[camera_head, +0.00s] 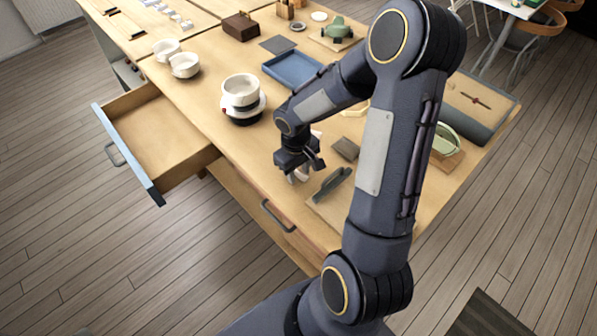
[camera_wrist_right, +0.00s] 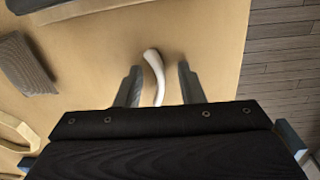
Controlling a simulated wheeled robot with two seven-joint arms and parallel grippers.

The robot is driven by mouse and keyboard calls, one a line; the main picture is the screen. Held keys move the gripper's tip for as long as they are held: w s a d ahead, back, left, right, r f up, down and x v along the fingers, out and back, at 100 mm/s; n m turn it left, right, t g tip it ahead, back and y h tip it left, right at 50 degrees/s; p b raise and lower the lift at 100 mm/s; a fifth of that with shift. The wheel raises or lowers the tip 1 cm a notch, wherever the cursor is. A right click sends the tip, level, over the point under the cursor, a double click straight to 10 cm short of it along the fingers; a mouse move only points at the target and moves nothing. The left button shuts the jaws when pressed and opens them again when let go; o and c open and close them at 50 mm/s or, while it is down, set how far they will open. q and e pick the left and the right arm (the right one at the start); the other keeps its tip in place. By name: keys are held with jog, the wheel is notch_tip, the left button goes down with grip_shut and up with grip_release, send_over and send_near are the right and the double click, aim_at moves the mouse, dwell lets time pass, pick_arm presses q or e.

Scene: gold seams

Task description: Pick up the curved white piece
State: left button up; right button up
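The curved white piece (camera_wrist_right: 154,68) lies on the wooden tabletop in the right wrist view, between the two fingers of my right gripper (camera_wrist_right: 158,85). The fingers stand apart, with a gap on each side of the piece. Its lower end is hidden behind the gripper body. In the head view my right gripper (camera_head: 300,168) points down at the table's near edge, and a small part of the white piece (camera_head: 301,175) shows beside the fingers. My left gripper does not show in either view.
An open, empty drawer (camera_head: 160,140) juts out to the left. A stacked white bowl (camera_head: 240,90) stands behind the gripper, near a blue tray (camera_head: 292,68). White cups (camera_head: 184,65) stand farther back.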

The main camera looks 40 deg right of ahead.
grip_shut()
jog(key=shift+r, duration=0.1)
dwell(0.3)
